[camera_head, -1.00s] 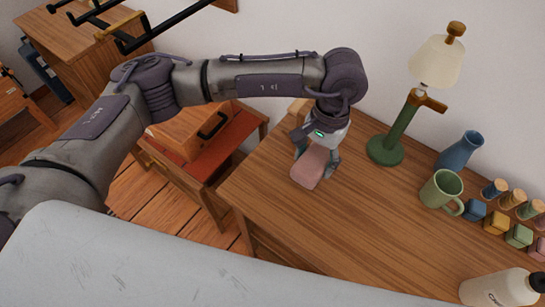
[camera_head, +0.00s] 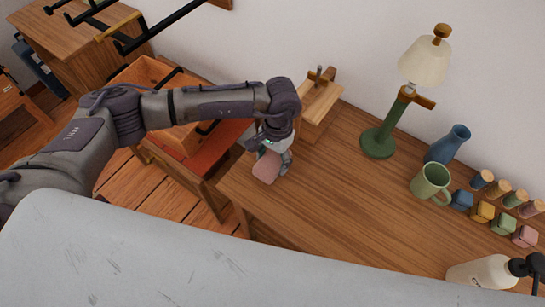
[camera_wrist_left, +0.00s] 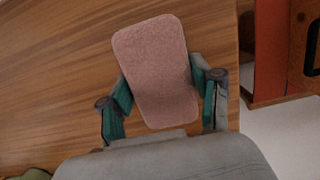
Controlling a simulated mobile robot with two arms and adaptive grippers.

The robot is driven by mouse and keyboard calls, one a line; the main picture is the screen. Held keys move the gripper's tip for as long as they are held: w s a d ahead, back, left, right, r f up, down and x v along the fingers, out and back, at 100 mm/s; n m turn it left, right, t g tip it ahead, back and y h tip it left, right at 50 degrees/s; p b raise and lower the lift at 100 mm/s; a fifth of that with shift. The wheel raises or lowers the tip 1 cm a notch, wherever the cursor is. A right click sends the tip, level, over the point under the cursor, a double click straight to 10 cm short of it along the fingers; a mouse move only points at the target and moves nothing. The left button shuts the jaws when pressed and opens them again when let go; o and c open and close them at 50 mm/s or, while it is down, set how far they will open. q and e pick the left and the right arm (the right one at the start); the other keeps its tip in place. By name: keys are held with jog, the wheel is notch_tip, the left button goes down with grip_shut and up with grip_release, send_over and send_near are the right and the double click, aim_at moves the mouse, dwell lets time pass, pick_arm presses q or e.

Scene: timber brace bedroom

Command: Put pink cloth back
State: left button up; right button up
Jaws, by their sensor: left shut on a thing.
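The pink cloth (camera_head: 267,167) is a small folded pad with rounded corners. My left gripper (camera_head: 273,158) is shut on it, above the left end of the wooden table (camera_head: 330,215). In the left wrist view the cloth (camera_wrist_left: 155,65) sits between the two green-padded fingers of the gripper (camera_wrist_left: 165,105), with the wood behind it. I cannot tell whether the cloth touches the tabletop. My right gripper is not in view.
A wooden stand (camera_head: 318,103) is at the table's back left corner. A green lamp (camera_head: 385,130), blue vase (camera_head: 447,145), green mug (camera_head: 430,183), several small blocks and a white bottle (camera_head: 485,272) stand to the right. An orange case (camera_head: 165,90) rests left of the table.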

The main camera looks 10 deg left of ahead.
pick_arm(q)
jog(key=shift+f, duration=0.1)
jog(key=shift+f+b, duration=0.1)
jog(key=shift+b, duration=0.2)
jog(key=o, duration=1.1)
jog(key=shift+r+p, duration=0.3)
jog(key=shift+p, duration=0.1)
jog(key=shift+w+r+b, duration=0.15)
jog(key=shift+r+b, duration=0.15)
notch_tip(320, 180, up, 11)
jog(key=w+b, duration=0.1)
jog(key=b, duration=0.1)
jog(key=shift+w+d, duration=0.2)
jog(key=shift+d, duration=0.2)
